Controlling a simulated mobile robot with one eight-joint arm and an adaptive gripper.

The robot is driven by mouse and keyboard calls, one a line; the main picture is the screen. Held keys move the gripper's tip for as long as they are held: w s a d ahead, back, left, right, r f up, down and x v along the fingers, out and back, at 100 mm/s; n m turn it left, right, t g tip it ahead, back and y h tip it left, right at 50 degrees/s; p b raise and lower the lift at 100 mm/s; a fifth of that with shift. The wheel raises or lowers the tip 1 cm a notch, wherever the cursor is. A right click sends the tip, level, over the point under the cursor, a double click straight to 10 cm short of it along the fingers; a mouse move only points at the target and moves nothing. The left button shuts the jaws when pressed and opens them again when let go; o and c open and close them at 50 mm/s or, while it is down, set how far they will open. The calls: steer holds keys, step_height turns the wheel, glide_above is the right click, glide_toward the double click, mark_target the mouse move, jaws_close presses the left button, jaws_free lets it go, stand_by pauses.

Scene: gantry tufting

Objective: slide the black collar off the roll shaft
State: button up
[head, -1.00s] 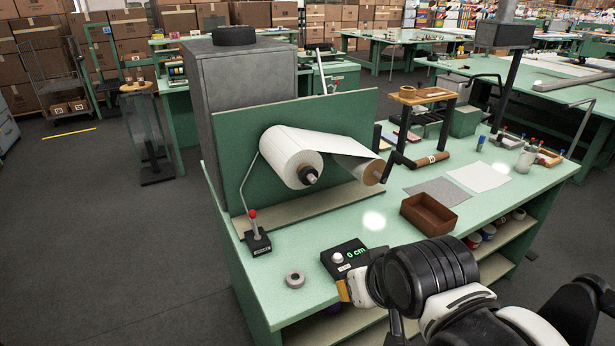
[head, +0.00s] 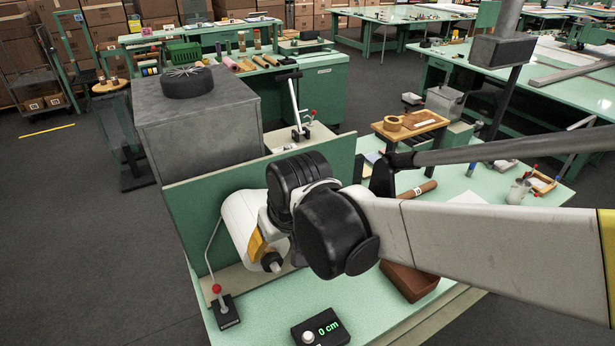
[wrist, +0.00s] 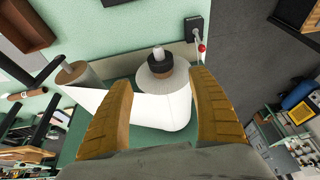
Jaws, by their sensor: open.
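The black collar (head: 271,262) sits around the shaft at the front end of the white roll (head: 240,222). In the wrist view, the collar (wrist: 160,66) is a dark ring with the pale shaft tip (wrist: 158,51) sticking out past it, and the roll's brown core shows beneath. My gripper (wrist: 161,78) is open, its two ribbed yellow fingers on either side of the collar and roll end in that view. Whether they touch the collar cannot be told. In the head view, one yellow finger (head: 257,245) shows by the roll; my arm hides much of the roll.
A green panel (head: 205,205) stands behind the roll. A red-knobbed lever (head: 222,305) and a display box reading 0 cm (head: 320,328) stand near the bench front. A brown tray (head: 410,282) is to the right, partly behind my arm.

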mark_target(273, 257)
steer(key=b+x, duration=0.1)
steer(key=x, duration=0.4)
steer(key=b+x, duration=0.1)
steer(key=x, duration=0.4)
steer(key=shift+s, duration=0.2)
steer(key=c, duration=1.4)
steer(key=shift+s+d, duration=0.1)
steer(key=shift+s, duration=0.05)
steer(key=shift+s+d, duration=0.55)
steer(key=shift+s, duration=0.35)
steer(key=shift+s+d, duration=0.55)
steer(key=shift+s, duration=0.3)
steer(key=shift+s+d, duration=0.55)
steer(key=shift+s, duration=0.35)
